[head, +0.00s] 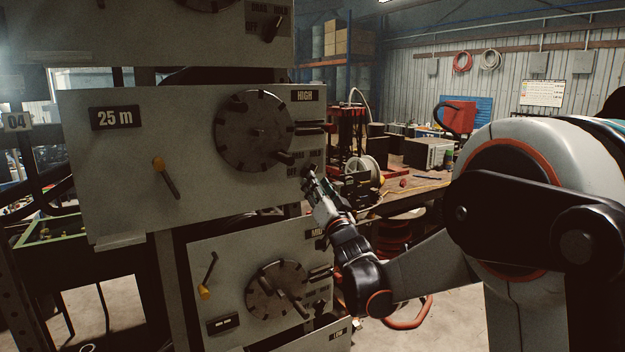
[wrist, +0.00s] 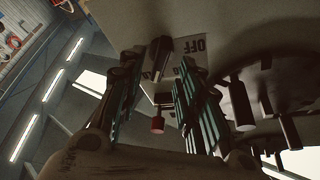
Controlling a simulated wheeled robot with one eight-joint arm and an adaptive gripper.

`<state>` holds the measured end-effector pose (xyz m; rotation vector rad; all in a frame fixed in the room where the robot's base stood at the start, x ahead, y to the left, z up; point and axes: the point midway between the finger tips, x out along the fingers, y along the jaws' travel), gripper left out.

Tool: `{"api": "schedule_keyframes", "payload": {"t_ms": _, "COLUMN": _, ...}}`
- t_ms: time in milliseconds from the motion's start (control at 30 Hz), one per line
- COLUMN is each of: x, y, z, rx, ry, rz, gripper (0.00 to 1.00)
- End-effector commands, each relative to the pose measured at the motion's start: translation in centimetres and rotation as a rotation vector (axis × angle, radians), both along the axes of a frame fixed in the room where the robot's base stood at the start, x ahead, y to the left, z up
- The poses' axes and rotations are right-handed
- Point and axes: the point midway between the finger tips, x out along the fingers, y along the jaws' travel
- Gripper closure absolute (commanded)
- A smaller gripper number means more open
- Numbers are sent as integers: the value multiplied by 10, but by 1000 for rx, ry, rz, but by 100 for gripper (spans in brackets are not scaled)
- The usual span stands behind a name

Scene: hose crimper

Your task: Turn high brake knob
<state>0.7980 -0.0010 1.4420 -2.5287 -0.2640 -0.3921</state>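The high panel (head: 190,150), marked HIGH and 25 m, carries a large round dark dial with pegs (head: 255,130). The small dark high brake knob (head: 310,171) is at its lower right, beside small lettering. In the wrist view the knob (wrist: 159,55) stands by a plate reading OFF (wrist: 195,48). My gripper (head: 315,183) is just below the knob in the head view. In the wrist view my gripper (wrist: 157,68) is open, with the knob appearing between its fingertips. Whether the fingers touch it, I cannot tell.
A lever (head: 165,178) sticks out from the high panel's left part. The MID panel (head: 225,265) with its own dial is below. A cluttered workbench (head: 405,205) stands behind on the right. In the wrist view, dial pegs (wrist: 242,105) are close to the right finger.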

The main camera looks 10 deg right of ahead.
Motion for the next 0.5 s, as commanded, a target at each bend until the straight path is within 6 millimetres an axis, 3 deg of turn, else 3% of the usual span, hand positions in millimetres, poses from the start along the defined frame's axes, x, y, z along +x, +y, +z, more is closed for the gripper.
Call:
{"api": "schedule_keyframes", "payload": {"t_ms": 200, "x": 28, "y": 3, "z": 10, "rx": -2, "ry": 0, "rz": -1, "gripper": 68}}
{"api": "schedule_keyframes", "payload": {"t_ms": 500, "x": 36, "y": 4, "z": 13, "rx": -1, "ry": 0, "rz": -1, "gripper": 68}}
